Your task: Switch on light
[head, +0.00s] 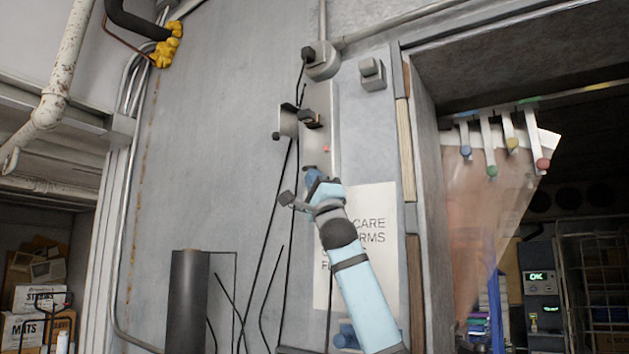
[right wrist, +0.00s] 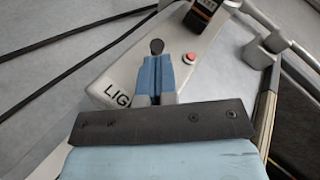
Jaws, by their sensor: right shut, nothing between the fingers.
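A grey switch panel (head: 318,100) is mounted on the wall left of the doorway. In the right wrist view the panel (right wrist: 118,72) carries black letters reading "LIG", the rest hidden by my gripper. A small black round-tipped switch lever (right wrist: 157,46) shows just beyond my right fingertips; whether they touch it I cannot tell. A red button (right wrist: 190,58) sits to the right of the fingers, and also shows in the head view (head: 326,149). My right gripper (head: 311,174) is shut and empty, its blue fingers (right wrist: 155,72) together in front of the panel's lower part. My left gripper is not in view.
A paper sign (head: 374,215) hangs on the wall behind my right arm. A small grey box (head: 372,74) is right of the panel. Black cables (head: 262,270) hang below. The doorway with strip curtain (head: 480,200) is at the right.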

